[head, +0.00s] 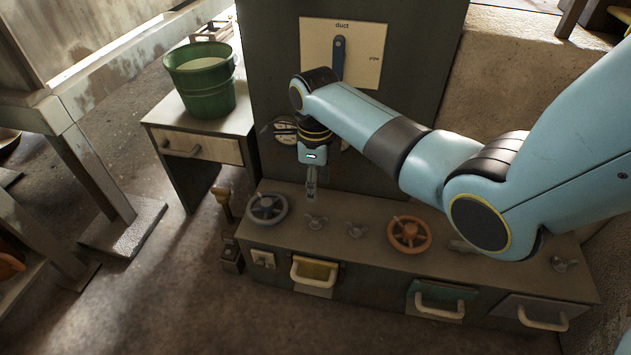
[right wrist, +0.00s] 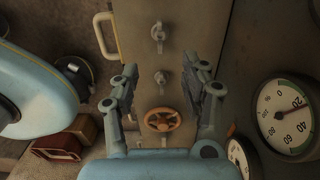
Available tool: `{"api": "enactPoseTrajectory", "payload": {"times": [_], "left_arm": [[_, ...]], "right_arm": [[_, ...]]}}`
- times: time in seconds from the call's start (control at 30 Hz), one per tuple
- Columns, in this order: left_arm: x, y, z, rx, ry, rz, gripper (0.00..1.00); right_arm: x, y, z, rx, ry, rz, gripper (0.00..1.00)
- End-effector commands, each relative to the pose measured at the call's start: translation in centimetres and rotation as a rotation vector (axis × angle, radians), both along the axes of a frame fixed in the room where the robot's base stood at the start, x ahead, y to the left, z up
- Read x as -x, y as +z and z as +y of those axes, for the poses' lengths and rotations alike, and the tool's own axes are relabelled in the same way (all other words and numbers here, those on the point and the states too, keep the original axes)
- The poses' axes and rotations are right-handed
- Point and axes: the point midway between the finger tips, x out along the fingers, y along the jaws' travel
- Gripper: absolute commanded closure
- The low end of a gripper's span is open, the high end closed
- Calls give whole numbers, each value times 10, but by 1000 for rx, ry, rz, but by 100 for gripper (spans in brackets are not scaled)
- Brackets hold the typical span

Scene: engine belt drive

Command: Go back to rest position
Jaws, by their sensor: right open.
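My right gripper (head: 311,187) hangs pointing down over the left part of the dark bench (head: 365,261), just above a small grey wing knob (head: 314,221). In the right wrist view its two fingers (right wrist: 170,88) stand wide apart with nothing between them. The blue right arm comes in from the right and crosses above the bench. My left gripper does not show in either view.
A grey handwheel (head: 267,208) and an orange handwheel (head: 409,234) sit on the bench top, with several wing knobs. Drawers with handles (head: 314,276) face front. A dark panel with a "duct" lever (head: 339,58) rises behind. A green bucket (head: 201,82) stands on a side table (head: 198,125).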

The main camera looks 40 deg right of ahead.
Motion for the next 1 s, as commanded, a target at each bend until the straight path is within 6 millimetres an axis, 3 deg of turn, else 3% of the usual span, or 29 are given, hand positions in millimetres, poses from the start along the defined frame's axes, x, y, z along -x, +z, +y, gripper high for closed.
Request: {"api": "enactPoseTrajectory", "payload": {"times": [0.43, 0.57, 0.67, 0.8, 0.9, 1.0], "left_arm": [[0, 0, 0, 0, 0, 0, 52], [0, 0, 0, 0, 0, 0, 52], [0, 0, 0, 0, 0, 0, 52], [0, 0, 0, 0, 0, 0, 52], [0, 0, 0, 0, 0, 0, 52], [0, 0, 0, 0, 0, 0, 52]], "right_arm": [[1, -1, 0, 1, 0, 2, 54], [27, -19, 0, -1, 0, 45, 54], [77, -48, 2, -2, 2, 122, 54], [181, -84, 6, 0, 65, 216, 54], [257, -93, 11, -20, 330, 240, 54], [310, -87, 15, -44, 690, 222, 54]]}}
